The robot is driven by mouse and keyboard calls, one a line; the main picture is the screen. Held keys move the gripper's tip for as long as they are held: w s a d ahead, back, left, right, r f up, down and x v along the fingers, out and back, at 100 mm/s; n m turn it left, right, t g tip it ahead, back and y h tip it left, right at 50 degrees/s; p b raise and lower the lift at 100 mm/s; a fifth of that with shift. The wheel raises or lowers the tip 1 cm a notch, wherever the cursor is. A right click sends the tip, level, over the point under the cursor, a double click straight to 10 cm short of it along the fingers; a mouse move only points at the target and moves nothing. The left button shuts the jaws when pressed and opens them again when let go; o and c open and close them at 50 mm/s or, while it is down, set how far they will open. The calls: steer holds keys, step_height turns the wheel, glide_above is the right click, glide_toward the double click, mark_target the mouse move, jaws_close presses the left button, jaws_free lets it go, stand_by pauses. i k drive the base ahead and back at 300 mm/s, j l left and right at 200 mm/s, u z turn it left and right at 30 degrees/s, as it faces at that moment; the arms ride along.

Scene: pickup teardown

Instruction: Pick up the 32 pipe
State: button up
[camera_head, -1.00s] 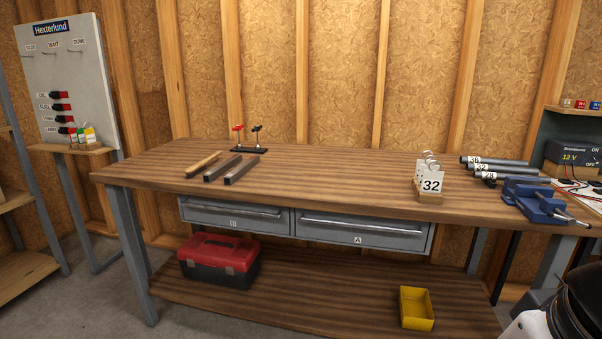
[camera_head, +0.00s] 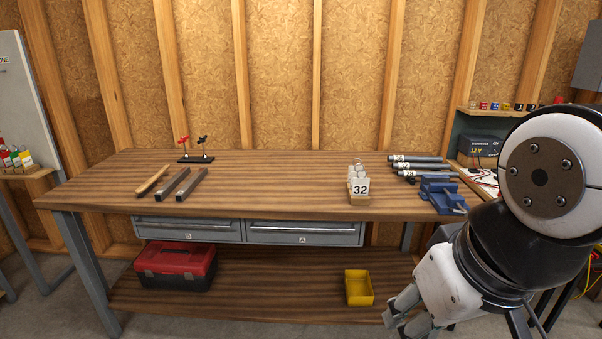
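The 32 pipe (camera_head: 430,166) is the middle one of three dark grey pipes lying side by side at the back right of the workbench. Its white label faces left; the number is small now but reads 32 in the earlier view. One pipe (camera_head: 424,158) lies behind it and another (camera_head: 434,174) in front. My arm comes in from the right, and my gripper (camera_head: 402,312) hangs low in front of the bench, well below and apart from the pipes. Its fingers are partly seen, and I cannot tell whether they are open.
A blue vise (camera_head: 440,194) sits just in front of the pipes. A block with a 32 card (camera_head: 360,190) stands to their left. The workbench (camera_head: 270,190) is clear mid-top. Drawers (camera_head: 304,234) and a yellow bin (camera_head: 359,287) are below.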

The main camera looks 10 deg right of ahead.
mark_target(394, 164)
steer(key=i+l, duration=0.3)
steer(key=l, duration=0.15)
steer(key=i+l, duration=0.3)
steer(key=l, duration=0.2)
steer(key=i+l, duration=0.3)
steer(key=l, duration=0.15)
steer(key=i+l, duration=0.3)
steer(key=l, duration=0.2)
steer(key=i+l, duration=0.3)
steer(key=l, duration=0.15)
steer(key=i+l+z, duration=0.1)
steer(key=i+l, duration=0.2)
steer(key=l, duration=0.15)
